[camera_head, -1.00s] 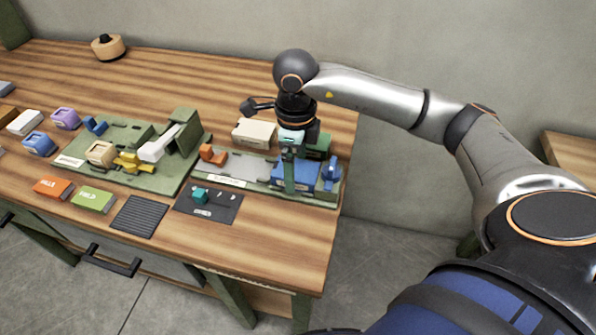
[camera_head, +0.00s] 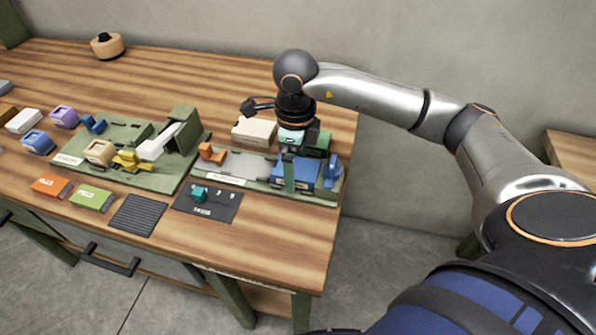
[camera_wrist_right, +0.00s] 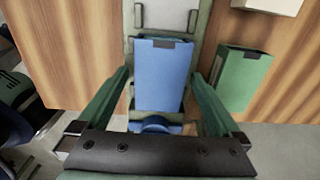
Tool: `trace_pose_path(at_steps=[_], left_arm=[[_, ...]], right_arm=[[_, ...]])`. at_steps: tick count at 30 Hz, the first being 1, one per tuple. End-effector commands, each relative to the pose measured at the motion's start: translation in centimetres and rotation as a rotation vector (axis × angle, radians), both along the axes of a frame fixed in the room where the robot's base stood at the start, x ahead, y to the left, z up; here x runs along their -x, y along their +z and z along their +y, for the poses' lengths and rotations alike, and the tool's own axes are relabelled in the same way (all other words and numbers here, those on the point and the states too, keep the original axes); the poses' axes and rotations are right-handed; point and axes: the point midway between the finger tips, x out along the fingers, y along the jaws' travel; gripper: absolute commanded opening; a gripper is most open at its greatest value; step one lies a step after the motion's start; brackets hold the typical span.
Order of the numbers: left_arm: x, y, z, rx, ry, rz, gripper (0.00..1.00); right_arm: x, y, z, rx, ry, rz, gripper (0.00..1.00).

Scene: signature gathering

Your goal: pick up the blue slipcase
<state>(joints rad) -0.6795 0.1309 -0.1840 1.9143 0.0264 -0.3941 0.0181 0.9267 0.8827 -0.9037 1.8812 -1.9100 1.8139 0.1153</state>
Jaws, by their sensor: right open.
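The blue slipcase (camera_head: 305,172) lies in the right end of a grey and green tray (camera_head: 237,168) on the wooden table. In the right wrist view the slipcase (camera_wrist_right: 163,78) lies between the two green fingers of my right gripper (camera_wrist_right: 161,88). The fingers are open, one along each side of it, with a narrow gap showing near the tips. In the head view my right gripper (camera_head: 291,174) points down over the slipcase, and one finger covers part of it. My left gripper is out of view.
A blue rounded piece (camera_head: 332,170) stands at the slipcase's right end. A green box (camera_wrist_right: 244,80) and a beige box (camera_head: 254,131) lie beside the tray. An orange piece (camera_head: 211,153) sits at its left end. A dark mat (camera_head: 208,206) lies in front.

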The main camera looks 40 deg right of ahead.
Motion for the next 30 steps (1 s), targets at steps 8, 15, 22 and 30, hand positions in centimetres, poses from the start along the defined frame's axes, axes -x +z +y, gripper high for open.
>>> trace_pose_path(at_steps=[8,15,22,30], left_arm=[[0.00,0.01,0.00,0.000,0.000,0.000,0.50],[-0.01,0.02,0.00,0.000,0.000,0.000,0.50],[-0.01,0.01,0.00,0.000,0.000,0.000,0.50],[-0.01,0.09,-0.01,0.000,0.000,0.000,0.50]], right_arm=[[-0.01,0.03,-0.02,0.001,0.000,-0.001,0.80],[-0.01,0.03,-0.02,0.001,0.000,-0.001,0.53],[-0.01,0.03,-0.02,0.001,0.000,-0.001,0.27],[-0.02,0.11,-0.01,0.000,0.000,-0.001,0.21]])
